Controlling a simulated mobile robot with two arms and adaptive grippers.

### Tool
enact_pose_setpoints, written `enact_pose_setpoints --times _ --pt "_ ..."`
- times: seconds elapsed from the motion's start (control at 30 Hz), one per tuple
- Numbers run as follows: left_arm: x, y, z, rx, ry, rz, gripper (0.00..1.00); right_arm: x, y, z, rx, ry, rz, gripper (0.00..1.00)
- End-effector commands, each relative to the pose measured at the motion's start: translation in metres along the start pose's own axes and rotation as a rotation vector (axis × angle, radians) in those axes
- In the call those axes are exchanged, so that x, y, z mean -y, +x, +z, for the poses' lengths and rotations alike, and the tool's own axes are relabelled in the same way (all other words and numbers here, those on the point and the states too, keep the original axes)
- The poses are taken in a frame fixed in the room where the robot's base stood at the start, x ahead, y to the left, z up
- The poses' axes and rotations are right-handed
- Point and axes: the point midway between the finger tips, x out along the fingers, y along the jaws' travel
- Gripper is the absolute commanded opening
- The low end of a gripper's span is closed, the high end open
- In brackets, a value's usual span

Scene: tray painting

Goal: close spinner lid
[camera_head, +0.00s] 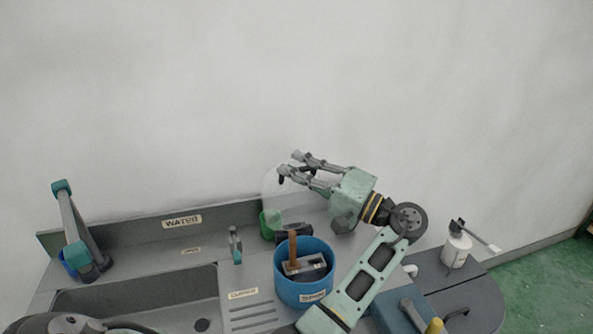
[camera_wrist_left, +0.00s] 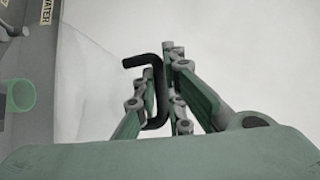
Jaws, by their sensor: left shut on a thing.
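A clear, see-through lid (camera_head: 272,187) stands raised near the back wall, faint against it; its edges are hard to make out. My left gripper (camera_head: 289,169) is at the lid's upper edge. In the left wrist view its fingers (camera_wrist_left: 160,95) are shut on a black hooked handle (camera_wrist_left: 140,61). The round blue tub (camera_head: 303,291) stands below and in front of the gripper, its top open. A brown-handled tool and a grey block (camera_head: 304,263) show inside it. Its label is too small to read surely. My right gripper is not in view.
A green cup (camera_head: 268,226) stands behind the tub and also shows in the left wrist view (camera_wrist_left: 21,96). A sink (camera_head: 150,306) with a teal-tipped faucet (camera_head: 72,225) is at left. A white pump bottle (camera_head: 456,250) stands at right. My left forearm crosses beside the tub.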

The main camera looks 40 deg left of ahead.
Motion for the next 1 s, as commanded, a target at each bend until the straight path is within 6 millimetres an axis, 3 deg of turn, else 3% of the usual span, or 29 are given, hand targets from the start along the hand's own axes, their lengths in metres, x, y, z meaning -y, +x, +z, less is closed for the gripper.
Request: enact_pose_setpoints --times 0.2,0.23,0.3,0.63,1.0 --pt "-0.003 0.0 0.001 0.002 0.002 0.005 0.0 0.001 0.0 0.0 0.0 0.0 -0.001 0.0" --pt "-0.003 0.0 0.001 0.002 0.002 0.005 0.1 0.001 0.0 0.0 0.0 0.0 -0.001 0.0" --pt "-0.002 0.0 0.0 0.002 0.002 0.005 0.16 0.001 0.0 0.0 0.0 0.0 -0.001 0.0" --pt "-0.001 -0.002 0.0 0.0 0.002 0.002 0.16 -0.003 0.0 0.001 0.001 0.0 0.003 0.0" --pt "-0.002 -0.057 -0.001 -0.002 0.004 0.005 0.16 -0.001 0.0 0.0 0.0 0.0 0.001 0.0"
